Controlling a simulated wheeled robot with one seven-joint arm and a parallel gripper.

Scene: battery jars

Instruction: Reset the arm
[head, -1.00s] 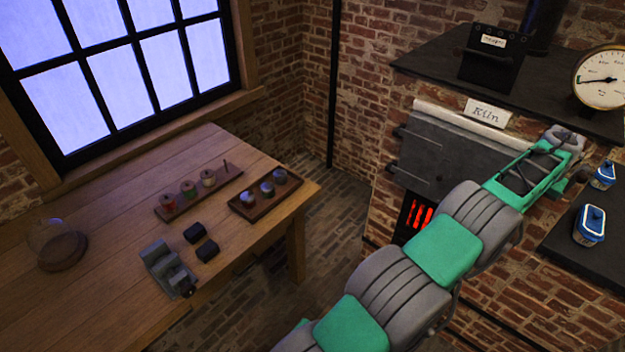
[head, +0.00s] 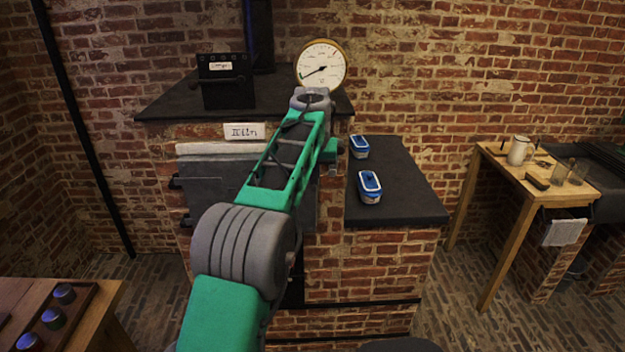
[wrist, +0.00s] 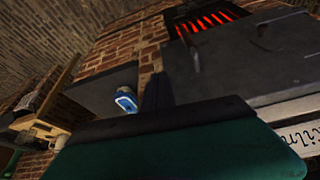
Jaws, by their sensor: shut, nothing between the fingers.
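My arm stretches up the middle of the head view, in front of the kiln (head: 240,180). My gripper (wrist: 157,78) shows in the wrist view as a dark, narrow pair of fingers, closed together and holding nothing. The green arm part fills the bottom of that view. The kiln also appears there, upside down, with its red glow (wrist: 212,20) at the top right. In the head view the arm hides part of the kiln's front, and the gripper's fingers are hard to make out.
A gauge (head: 321,66) stands on the kiln top. A wooden table (head: 510,180) is at the right, another (head: 105,318) at the lower left.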

